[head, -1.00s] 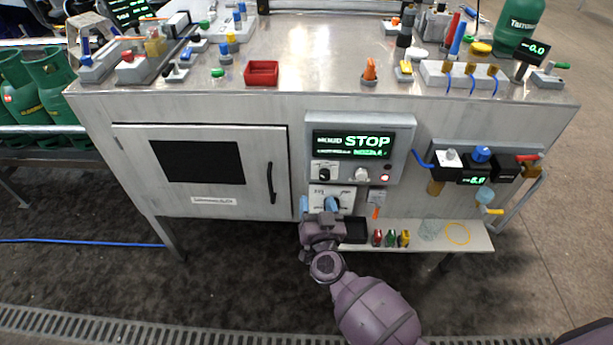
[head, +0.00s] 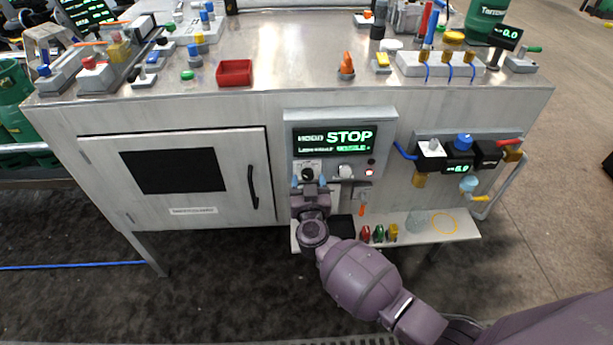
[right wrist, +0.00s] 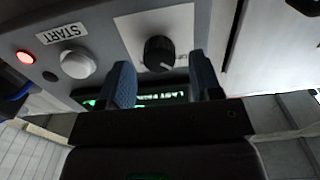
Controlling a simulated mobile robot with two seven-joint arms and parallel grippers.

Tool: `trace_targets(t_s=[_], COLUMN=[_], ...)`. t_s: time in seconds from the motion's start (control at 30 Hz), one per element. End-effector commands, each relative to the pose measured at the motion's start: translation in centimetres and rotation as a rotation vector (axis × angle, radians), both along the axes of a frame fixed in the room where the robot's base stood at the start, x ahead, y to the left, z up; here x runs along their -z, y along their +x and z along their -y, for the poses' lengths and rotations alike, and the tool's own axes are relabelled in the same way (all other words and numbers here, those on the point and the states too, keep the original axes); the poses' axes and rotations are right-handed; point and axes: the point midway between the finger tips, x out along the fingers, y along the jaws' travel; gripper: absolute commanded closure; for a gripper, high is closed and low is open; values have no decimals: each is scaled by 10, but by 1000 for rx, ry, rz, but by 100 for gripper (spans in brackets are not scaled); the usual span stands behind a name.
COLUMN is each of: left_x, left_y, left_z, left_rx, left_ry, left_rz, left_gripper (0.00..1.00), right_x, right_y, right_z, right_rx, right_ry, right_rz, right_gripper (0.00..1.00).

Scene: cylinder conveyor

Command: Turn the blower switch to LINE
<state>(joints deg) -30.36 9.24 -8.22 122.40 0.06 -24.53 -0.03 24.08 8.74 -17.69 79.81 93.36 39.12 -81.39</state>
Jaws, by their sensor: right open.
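A black rotary knob (head: 308,173) sits on a pale plate at the lower left of the grey control box (head: 385,127). I take it for the blower switch, but its label is too small to read in the head view. In the right wrist view the black knob (right wrist: 159,52) lies ahead of the fingertips, between their lines, with a clear gap to each. My right gripper (head: 308,184) is open and empty, its two blue fingers just below and to either side of the knob. My left gripper is out of view.
The display (head: 335,138) above the knob reads STOP. A white START button (right wrist: 78,64) and a lit red lamp (right wrist: 25,57) sit beside the knob. A small shelf (head: 462,224) with tools is below. A cabinet door (head: 235,200) is left.

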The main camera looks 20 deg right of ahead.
Motion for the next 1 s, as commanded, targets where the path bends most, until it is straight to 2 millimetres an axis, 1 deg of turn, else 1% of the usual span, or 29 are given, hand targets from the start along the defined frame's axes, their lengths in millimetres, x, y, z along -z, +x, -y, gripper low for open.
trace_targets(t_s=[0.03,0.2,0.33,0.57,0.67,0.8,0.9,1.0], left_x=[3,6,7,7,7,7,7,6], left_y=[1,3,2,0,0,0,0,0], left_z=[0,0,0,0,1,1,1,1], left_rx=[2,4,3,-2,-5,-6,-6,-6], left_ry=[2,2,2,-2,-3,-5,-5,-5], left_rz=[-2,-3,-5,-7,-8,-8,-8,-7], left_gripper=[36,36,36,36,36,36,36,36], right_x=[4,2,0,-1,0,0,0,0], right_y=[5,18,22,22,22,22,22,22], right_z=[2,5,6,6,6,6,6,6], right_rx=[0,0,0,0,0,0,0,0], right_ry=[-2,0,0,1,1,1,1,3], right_rz=[-4,-1,0,1,1,0,0,1], right_gripper=[42,42,42,42,55,77,91,91])
